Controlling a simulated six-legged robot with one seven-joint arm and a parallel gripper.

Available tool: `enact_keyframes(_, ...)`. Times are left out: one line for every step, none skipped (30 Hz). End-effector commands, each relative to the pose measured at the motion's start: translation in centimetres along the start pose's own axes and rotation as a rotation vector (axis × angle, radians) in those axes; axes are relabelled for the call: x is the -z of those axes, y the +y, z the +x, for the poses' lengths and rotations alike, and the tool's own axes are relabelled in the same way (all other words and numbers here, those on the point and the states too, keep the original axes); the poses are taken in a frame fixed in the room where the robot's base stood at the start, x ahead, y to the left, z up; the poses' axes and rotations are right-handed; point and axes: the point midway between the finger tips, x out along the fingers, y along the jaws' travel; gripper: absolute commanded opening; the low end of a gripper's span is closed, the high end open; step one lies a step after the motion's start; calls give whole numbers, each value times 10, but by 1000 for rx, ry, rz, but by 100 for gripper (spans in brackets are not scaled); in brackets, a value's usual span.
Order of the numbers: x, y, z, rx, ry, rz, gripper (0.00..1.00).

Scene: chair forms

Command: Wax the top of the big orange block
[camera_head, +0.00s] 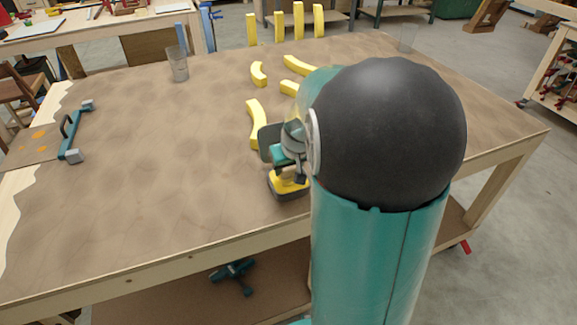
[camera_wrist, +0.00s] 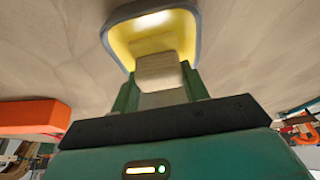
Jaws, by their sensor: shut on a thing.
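My gripper (camera_head: 288,165) is over the near edge of the brown-covered table. It is shut on a yellow tool with a dark grey rim (camera_head: 287,186), likely the waxing tool. In the wrist view, the green fingers of my gripper (camera_wrist: 160,86) sit on either side of the pale grip of this yellow tool (camera_wrist: 125,48). I cannot tell whether the tool touches the table. An orange block (camera_wrist: 32,115) shows at the left of the wrist view, apart from the tool. I see no orange block in the head view, where my arm hides part of the table.
Several yellow curved pieces (camera_head: 255,122) lie beyond my gripper; others (camera_head: 298,22) stand at the back edge. A clear cup (camera_head: 178,65) stands at the back left. The table's left middle (camera_head: 150,170) is clear.

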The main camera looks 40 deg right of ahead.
Motion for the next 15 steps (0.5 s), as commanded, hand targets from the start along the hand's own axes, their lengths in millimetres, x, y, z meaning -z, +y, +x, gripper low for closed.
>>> enact_keyframes(-1, 0, 1, 0, -3, 0, 27)
enact_keyframes(-1, 0, 1, 0, -3, 0, 27)
enact_keyframes(-1, 0, 1, 0, -3, 0, 27)
enact_keyframes(-1, 0, 1, 0, -3, 0, 27)
enact_keyframes(-1, 0, 2, 0, -4, 0, 27)
enact_keyframes(-2, 0, 2, 0, -4, 0, 27)
enact_keyframes(-2, 0, 2, 0, -4, 0, 27)
enact_keyframes(-2, 0, 2, 0, -4, 0, 27)
enact_keyframes(-2, 0, 2, 0, -4, 0, 27)
enact_keyframes(-2, 0, 2, 0, -4, 0, 27)
enact_keyframes(-1, 0, 1, 0, -4, 0, 27)
enact_keyframes(-1, 0, 0, 0, -4, 0, 27)
enact_keyframes(0, 0, -2, 0, -3, 0, 27)
enact_keyframes(1, 0, -4, 0, -3, 0, 27)
enact_keyframes(2, 0, -6, 0, -2, -1, 27)
